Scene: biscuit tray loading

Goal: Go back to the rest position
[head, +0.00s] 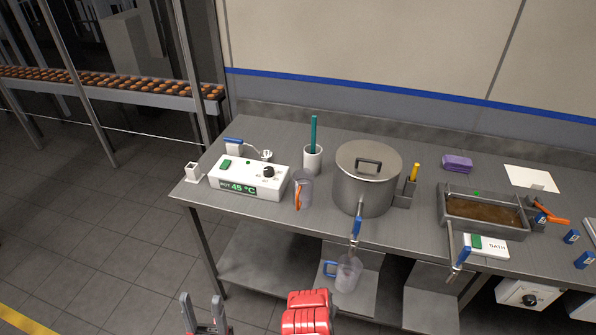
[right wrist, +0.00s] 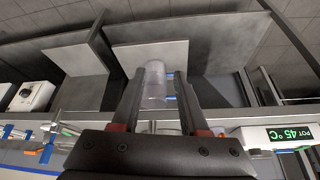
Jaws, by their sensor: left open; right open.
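My left gripper (head: 203,299) shows at the bottom of the head view, open and empty, over the floor in front of the bench. My right gripper (right wrist: 160,76) is open in the right wrist view. A clear jug (right wrist: 155,88) shows between its fingers in that view; I cannot tell how far beyond the fingertips it is. In the head view a clear jug with a blue handle (head: 347,276) stands on a grey platform below the tap of the lidded steel pot (head: 368,185).
The steel bench (head: 330,130) carries a controller reading 45 °C (head: 248,178), an orange-handled jug (head: 304,190), a brown-filled bath (head: 484,212) and a purple block (head: 457,163). A conveyor of biscuits (head: 110,84) runs at the back left. The floor (head: 100,230) left of the bench is clear.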

